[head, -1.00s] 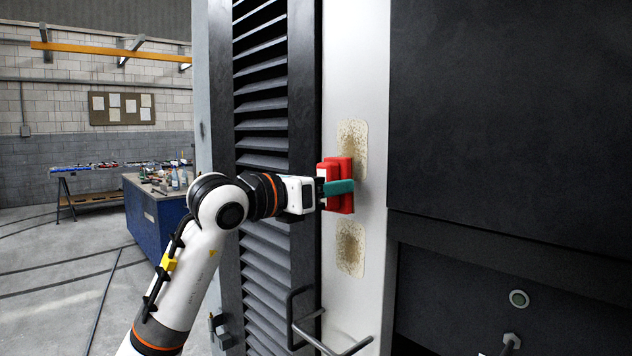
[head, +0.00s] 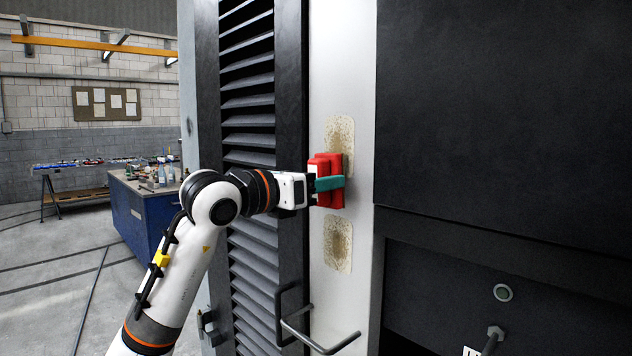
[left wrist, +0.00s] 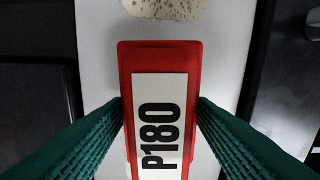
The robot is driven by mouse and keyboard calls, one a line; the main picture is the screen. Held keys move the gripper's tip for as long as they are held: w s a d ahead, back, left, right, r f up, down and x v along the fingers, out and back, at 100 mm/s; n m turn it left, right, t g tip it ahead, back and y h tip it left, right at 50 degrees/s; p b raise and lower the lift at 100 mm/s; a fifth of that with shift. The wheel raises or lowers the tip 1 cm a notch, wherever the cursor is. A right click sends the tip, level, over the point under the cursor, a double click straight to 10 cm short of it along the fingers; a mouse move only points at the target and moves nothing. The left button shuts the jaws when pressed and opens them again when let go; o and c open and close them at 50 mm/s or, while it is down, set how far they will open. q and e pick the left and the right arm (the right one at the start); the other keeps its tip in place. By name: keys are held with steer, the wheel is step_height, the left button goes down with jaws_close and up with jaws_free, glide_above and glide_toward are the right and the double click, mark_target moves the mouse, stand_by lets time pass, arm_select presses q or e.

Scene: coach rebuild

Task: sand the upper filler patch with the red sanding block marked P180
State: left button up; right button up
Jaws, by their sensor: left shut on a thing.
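The red sanding block (head: 336,199) is in my left gripper (head: 330,183), whose teal fingers are shut on its sides. In the left wrist view, the block (left wrist: 160,58) shows its white label marked P180 between the fingers. The upper filler patch (head: 340,132), speckled beige, is on the pale upright panel. The block covers its lower part in the head view; I cannot tell whether they touch. The lower filler patch (head: 338,244) is just below the block. One patch (left wrist: 165,8) shows at the top edge of the left wrist view. My right gripper is out of view.
Black louvres (head: 248,130) stand left of the panel, a dark recessed panel (head: 500,110) to its right. A metal handrail (head: 325,345) juts out below the lower patch. A blue bench (head: 135,215) with bottles stands further back left.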

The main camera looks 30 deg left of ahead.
arm_select(q)
steer(key=shift+w+d, duration=0.25)
steer(key=shift+w, duration=0.4)
